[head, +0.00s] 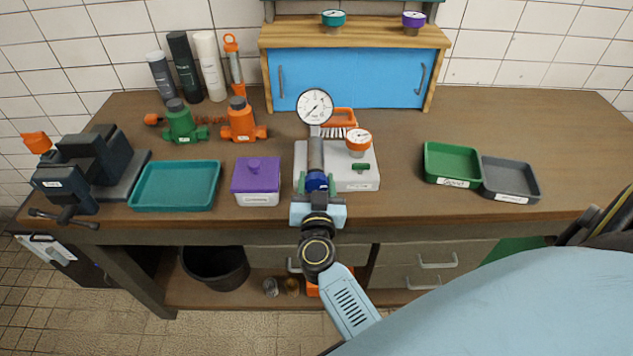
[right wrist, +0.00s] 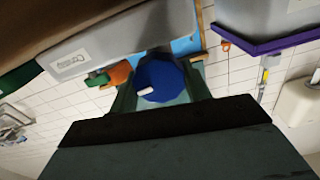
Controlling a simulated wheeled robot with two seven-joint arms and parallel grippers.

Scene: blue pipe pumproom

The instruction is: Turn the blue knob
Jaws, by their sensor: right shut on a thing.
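The blue knob (head: 316,181) is at the front end of a grey pipe (head: 316,152) with a pressure gauge (head: 315,106) at its top, by the left part of a light grey base block (head: 366,181). My right gripper (head: 317,187) is shut on the blue knob, one finger on each side. In the right wrist view the blue knob (right wrist: 164,80) shows between the two green-grey fingers, with a small white mark on its face. The gripper and wrist hide part of the base's front. My left gripper is not in view.
A purple-lidded box (head: 256,182) stands left of the base, with a teal tray (head: 175,186) further left. An orange gauge (head: 358,142) and a green handle (head: 361,167) are on the base's right part. Green (head: 452,163) and grey (head: 510,179) trays stand at the right.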

